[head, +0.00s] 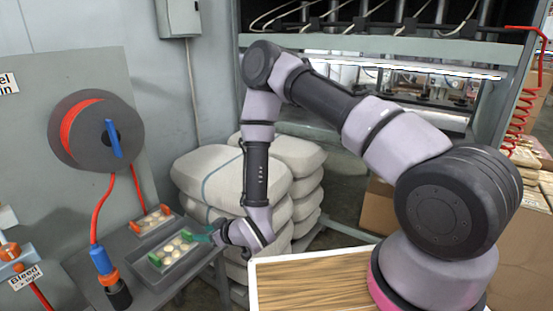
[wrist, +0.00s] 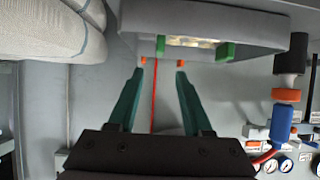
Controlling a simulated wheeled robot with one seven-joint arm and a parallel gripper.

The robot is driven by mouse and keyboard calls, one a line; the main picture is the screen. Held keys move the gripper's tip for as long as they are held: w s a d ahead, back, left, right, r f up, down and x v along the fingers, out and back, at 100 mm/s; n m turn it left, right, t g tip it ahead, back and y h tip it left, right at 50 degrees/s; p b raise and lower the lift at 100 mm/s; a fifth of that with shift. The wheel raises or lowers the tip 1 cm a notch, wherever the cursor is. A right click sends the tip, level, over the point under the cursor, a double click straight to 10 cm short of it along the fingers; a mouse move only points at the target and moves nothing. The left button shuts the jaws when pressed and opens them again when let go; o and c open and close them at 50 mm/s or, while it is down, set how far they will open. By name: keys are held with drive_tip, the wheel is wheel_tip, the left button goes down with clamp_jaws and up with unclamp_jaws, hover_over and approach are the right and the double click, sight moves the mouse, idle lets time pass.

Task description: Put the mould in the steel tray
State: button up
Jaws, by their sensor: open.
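In the head view, a flat mould with pale round discs and green end tabs (head: 172,251) lies within a dark grey surround on the left bench. A similar disc piece with orange tabs (head: 151,222) lies just behind it. I cannot tell which surround is the steel tray. My gripper (head: 202,239) is at the right end of the green-tabbed mould, with its teal fingers. In the wrist view, turned upside down, my gripper (wrist: 160,73) is open and empty, near the grey edge. The green tabs (wrist: 225,51) and some discs (wrist: 190,43) show beyond that edge.
A hose reel (head: 95,130) with a red hose stands behind the bench. A blue and black fitting (head: 108,275) stands at the bench's left. White sacks (head: 250,175) are stacked right of the bench. A wood-topped box (head: 310,280) is at the front.

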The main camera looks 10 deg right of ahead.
drive_tip(key=w+d+r+m+h, duration=0.1)
drive_tip(key=w+d+r, duration=0.35)
drive_tip(key=r, duration=0.25)
drive_tip(key=w+d+r+m+t+h, duration=0.1)
drive_tip(key=w+d+r+m+h, duration=0.1)
drive_tip(key=w+d+r, duration=0.4)
drive_tip(key=w+d+r+m+h, duration=0.1)
drive_tip(key=w+d+r, duration=0.15)
drive_tip(key=r, duration=0.65)
drive_tip(key=s+d+r+m+h, duration=0.2)
drive_tip(key=d+r+m+h, duration=0.15)
drive_tip(key=d+r, duration=0.95)
drive_tip(key=s+d+r+m, duration=0.2)
drive_tip(key=s+d+r, duration=0.2)
drive_tip(key=s, duration=0.3)
drive_tip(key=s+d+r+m+g, duration=0.1)
drive_tip(key=s+d+r+m, duration=0.1)
drive_tip(key=s+r, duration=0.3)
drive_tip(key=s+d+r+m, duration=0.2)
drive_tip(key=s+d+r, duration=0.3)
drive_tip(key=s, duration=0.6)
drive_tip(key=shift+d+g, duration=0.3)
drive_tip(key=shift+d, duration=0.05)
drive_tip(key=shift+a+r, duration=0.1)
drive_tip(key=shift+a, duration=0.05)
